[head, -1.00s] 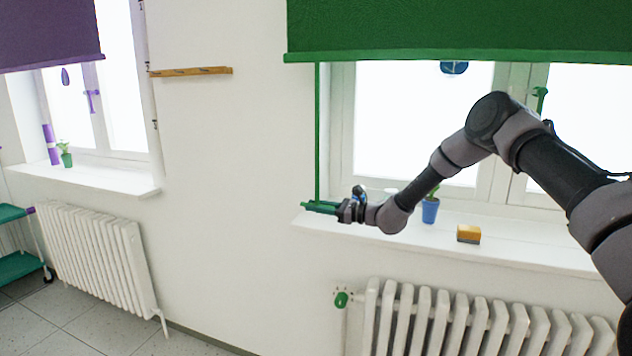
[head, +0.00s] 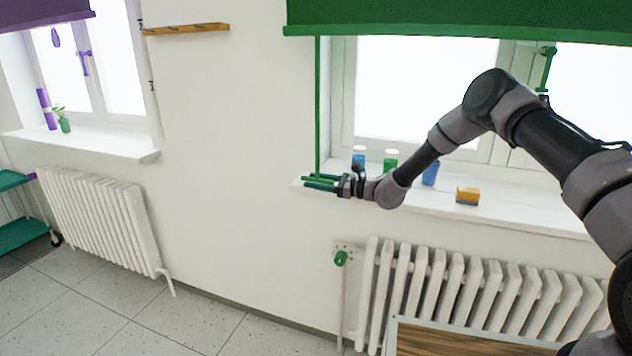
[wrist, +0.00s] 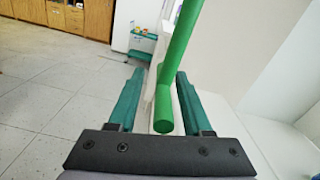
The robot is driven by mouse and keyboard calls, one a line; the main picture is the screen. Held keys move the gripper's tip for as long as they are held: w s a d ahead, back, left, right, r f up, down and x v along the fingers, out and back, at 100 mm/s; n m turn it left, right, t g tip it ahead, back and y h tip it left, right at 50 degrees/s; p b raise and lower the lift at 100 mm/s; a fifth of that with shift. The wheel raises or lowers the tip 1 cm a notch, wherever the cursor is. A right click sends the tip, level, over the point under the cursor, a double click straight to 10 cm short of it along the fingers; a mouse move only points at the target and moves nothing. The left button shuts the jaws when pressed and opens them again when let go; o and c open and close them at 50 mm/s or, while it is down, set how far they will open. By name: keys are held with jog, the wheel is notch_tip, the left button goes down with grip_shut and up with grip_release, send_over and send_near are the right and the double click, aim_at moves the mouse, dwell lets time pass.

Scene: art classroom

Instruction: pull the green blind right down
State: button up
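The green blind (head: 460,15) hangs over the upper part of the right window, and bright glass shows below its lower edge. A thin green pull (head: 318,110) hangs straight down from its left end to about sill height. My gripper (head: 320,183) is at the pull's lower end. In the wrist view my gripper (wrist: 160,103) has its two teal fingers apart, with the green pull (wrist: 174,60) between them. The pull's round-ended bar (wrist: 163,125) points toward the camera. Gaps show between the bar and the fingers.
A radiator (head: 480,285) stands below. A wooden surface (head: 450,343) is at the bottom. A purple blind (head: 40,12) hangs at left.

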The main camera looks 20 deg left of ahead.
jog(key=shift+d, duration=0.4)
jog(key=d, duration=1)
jog(key=shift+s, duration=0.4)
